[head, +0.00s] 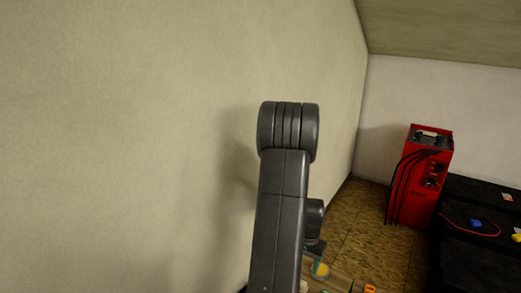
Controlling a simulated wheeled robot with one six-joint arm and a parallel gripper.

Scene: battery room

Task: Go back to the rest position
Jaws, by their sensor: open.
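My dark grey arm rises through the middle of the head view, with its rounded elbow near the picture's centre. Part of a lower link shows just right of the upper link, low in the picture. My gripper cannot be made out; the arm and the bottom edge of the picture hide that area. No held thing shows.
A plain pale wall (120,140) fills the left, close to my arm. A red charger (421,180) with black cables stands on the brown floor (372,228) at right. Black battery boxes (470,262) stand beside it. Small coloured items, partly cut off, show low beside my arm.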

